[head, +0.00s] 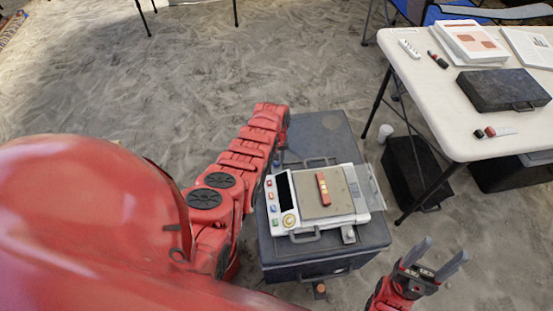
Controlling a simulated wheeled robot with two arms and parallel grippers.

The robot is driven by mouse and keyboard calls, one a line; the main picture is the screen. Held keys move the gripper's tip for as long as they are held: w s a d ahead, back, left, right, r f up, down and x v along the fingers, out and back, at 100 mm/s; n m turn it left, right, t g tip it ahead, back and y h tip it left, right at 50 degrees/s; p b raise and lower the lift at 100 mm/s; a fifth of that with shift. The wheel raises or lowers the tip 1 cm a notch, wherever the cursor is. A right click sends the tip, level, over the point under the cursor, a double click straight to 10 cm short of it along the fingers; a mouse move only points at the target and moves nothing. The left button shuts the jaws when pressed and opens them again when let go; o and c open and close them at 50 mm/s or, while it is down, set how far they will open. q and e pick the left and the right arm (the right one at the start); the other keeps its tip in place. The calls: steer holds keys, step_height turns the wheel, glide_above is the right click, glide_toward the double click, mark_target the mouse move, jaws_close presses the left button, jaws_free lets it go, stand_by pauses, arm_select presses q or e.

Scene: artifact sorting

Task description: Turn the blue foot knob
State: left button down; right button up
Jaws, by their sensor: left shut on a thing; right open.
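A white scale (283,217) with a dark display, coloured buttons and a tan plate stands on a dark grey case (335,135). A small bluish piece, apparently the blue foot knob (277,162), shows at the scale's far left corner. My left gripper (278,150) points down at that corner, shut on what seems to be this knob; its fingers are mostly hidden by my red arm. My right gripper (433,262) is open and empty, to the right of the case's near corner.
A red bar with a pale band (323,188) lies on the scale's plate. A grey foot (348,234) shows at its near right corner. A white table (430,85) with a black case (503,90) stands at the right. A black box (410,170) is below it.

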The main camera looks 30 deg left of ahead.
arm_select(q)
steer(key=shift+n, duration=0.5)
steer(key=c, duration=0.5)
jaws_free()
steer(key=shift+r, duration=0.15)
steer(key=shift+r, duration=0.25)
step_height(320, 180, up, 17)
steer(key=p, duration=0.3)
steer(key=shift+f+p, duration=0.15)
steer(key=shift+p, duration=0.25)
